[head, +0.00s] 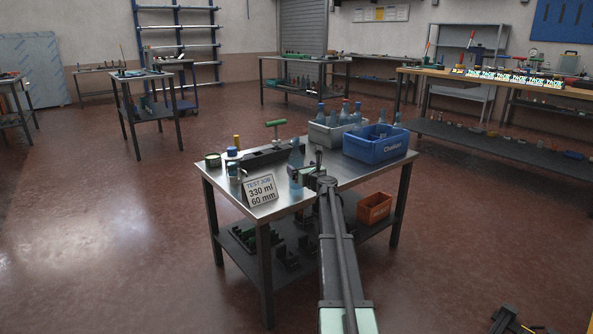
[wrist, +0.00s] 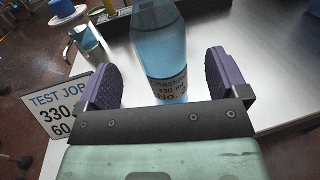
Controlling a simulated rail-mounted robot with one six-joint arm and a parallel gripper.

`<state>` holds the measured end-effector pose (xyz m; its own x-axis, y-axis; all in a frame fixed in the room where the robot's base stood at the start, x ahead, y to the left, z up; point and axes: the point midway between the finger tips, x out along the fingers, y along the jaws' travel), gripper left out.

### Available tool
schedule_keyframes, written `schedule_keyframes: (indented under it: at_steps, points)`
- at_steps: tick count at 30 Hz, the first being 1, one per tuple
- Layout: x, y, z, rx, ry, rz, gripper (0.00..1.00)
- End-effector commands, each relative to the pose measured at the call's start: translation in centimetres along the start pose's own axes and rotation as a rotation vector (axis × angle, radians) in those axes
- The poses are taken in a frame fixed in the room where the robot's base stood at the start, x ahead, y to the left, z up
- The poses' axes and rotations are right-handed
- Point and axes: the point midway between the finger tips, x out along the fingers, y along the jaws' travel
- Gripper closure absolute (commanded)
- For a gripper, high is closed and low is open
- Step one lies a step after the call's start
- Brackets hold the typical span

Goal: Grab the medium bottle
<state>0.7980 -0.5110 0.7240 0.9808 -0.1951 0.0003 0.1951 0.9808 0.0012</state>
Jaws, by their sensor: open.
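A clear blue bottle (wrist: 160,45) stands upright on the metal table, with a label reading 330 ml in the wrist view. It also shows in the head view (head: 296,156), partly behind my gripper. My gripper (wrist: 161,68) is open, with one purple-padded finger on each side of the bottle. Gaps show between the pads and the bottle. In the head view my gripper (head: 304,174) reaches over the table's front part. Other bottles (head: 345,110) stand in a grey crate (head: 331,135) at the back of the table.
A sign (head: 260,190) reading TEST JOB, 330 ml, 60 mm stands to the left. A blue crate (head: 376,148) is at the right and a dark tray (head: 267,157) lies behind. The table's front right is clear.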

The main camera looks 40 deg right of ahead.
Motion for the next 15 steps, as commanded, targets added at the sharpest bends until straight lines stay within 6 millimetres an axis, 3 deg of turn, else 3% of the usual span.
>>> schedule_keyframes:
  at_steps: [9, 15]
  points:
    - [5.0, -0.1, 0.1, -0.001, 0.0, 0.001, 0.08]
    - [5.1, 0.0, 0.1, -0.001, 0.0, 0.001, 0.08]
